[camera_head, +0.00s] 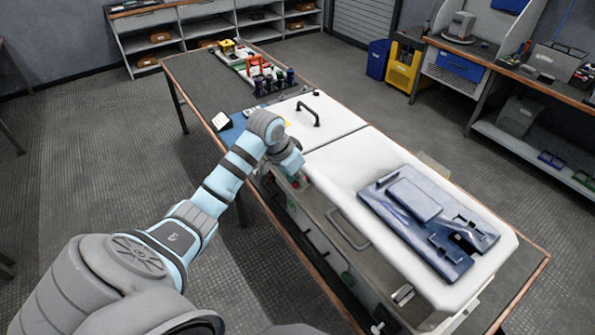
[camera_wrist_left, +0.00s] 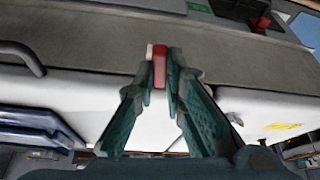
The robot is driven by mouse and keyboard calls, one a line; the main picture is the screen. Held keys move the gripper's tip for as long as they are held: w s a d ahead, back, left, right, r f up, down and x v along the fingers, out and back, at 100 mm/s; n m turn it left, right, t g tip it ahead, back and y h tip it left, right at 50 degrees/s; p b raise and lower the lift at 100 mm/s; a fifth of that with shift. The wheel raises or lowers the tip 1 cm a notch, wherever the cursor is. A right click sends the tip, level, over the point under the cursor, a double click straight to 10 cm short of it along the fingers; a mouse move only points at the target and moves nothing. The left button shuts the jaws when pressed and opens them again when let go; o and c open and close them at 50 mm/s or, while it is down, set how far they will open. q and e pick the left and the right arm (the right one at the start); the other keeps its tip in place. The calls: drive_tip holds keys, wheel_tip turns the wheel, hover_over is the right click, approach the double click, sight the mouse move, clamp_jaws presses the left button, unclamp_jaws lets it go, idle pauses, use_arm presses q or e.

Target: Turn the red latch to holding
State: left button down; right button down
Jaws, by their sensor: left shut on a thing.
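The red latch (camera_wrist_left: 159,70) shows in the left wrist view as a small red piece between my fingertips, with a pale piece beside it. My left gripper (camera_wrist_left: 159,84) is shut on it, with one teal finger on each side. In the head view my left gripper (camera_head: 297,179) is at the near side of the white capacitor bank cabinet (camera_head: 345,160), close to its front face. The latch is mostly hidden there by the gripper, so its angle cannot be told. My right gripper is not in view.
The cabinet stands on a long table (camera_head: 190,85). A blue-grey panel (camera_head: 405,195) lies on its top, and a black handle (camera_head: 309,113) stands on the lid. Several small coloured parts (camera_head: 262,72) sit at the table's far end. The floor at left is clear.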

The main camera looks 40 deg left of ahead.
use_arm(q)
drive_tip(key=shift+a+m, duration=0.1)
drive_tip(key=shift+m, duration=0.4)
drive_tip(key=shift+r, duration=0.1)
drive_tip(key=c, duration=1.9)
unclamp_jaws()
drive_tip(key=shift+c, duration=0.2)
drive_tip(key=shift+s, duration=0.1)
drive_tip(key=shift+r, duration=0.1)
drive_tip(key=v, duration=1.2)
drive_tip(key=shift+a, duration=0.25)
